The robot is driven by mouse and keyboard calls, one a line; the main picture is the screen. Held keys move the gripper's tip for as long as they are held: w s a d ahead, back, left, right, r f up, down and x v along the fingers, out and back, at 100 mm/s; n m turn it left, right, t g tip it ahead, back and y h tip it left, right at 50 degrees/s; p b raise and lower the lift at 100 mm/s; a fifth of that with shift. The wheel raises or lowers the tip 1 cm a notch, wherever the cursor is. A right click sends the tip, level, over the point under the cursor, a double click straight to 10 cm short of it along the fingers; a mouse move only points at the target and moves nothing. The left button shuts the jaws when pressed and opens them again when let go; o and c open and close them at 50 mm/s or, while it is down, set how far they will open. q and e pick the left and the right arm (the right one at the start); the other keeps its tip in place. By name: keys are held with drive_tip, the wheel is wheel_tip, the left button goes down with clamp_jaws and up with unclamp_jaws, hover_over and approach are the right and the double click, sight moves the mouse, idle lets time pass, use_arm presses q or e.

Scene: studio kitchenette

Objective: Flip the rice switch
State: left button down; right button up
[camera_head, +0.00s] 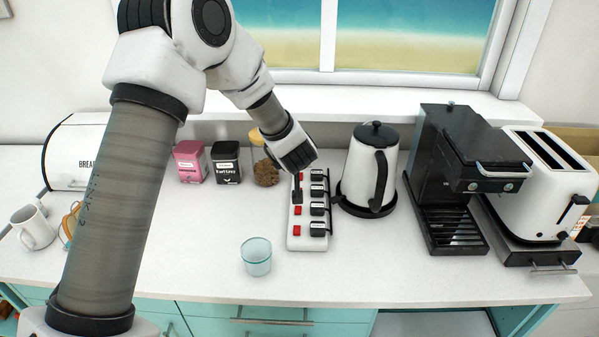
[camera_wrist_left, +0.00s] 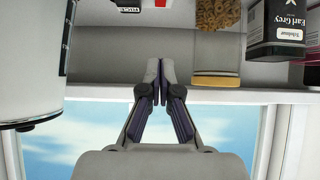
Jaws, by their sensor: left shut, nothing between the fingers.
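A white power strip (camera_head: 308,243) stands on the counter, with several red switches (camera_head: 297,211) down its left side and dark labelled plugs (camera_head: 318,209) down its right. The labels are too small to read, so I cannot tell which switch is for rice. In the left wrist view my closed fingers (camera_wrist_left: 160,65) show, with an edge of the strip (camera_wrist_left: 130,3) at the top.
A white kettle (camera_head: 362,165) stands close right of the strip, then a coffee machine (camera_head: 450,170) and a toaster (camera_head: 545,185). A glass (camera_head: 256,256) stands front left. Pink (camera_head: 190,161) and black (camera_head: 226,161) tins and a cork-lidded jar (camera_head: 265,172) are behind left.

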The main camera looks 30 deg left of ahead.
use_arm(q)
drive_tip(key=p+x, duration=0.2)
drive_tip(key=x, duration=0.8)
drive_tip(key=f, duration=0.3)
drive_tip(key=shift+w+a, duration=0.1)
drive_tip(key=shift+w, duration=0.15)
drive_tip(key=shift+f, duration=0.6)
drive_tip(key=shift+f, duration=0.1)
drive_tip(key=shift+w+a+r+p, duration=0.15)
drive_tip(key=shift+w+r+p, duration=0.1)
drive_tip(key=shift+p, duration=0.2)
drive_tip(key=shift+w+a+p, duration=0.3)
drive_tip(key=shift+w+p, duration=0.05)
drive_tip(key=shift+w, duration=0.1)
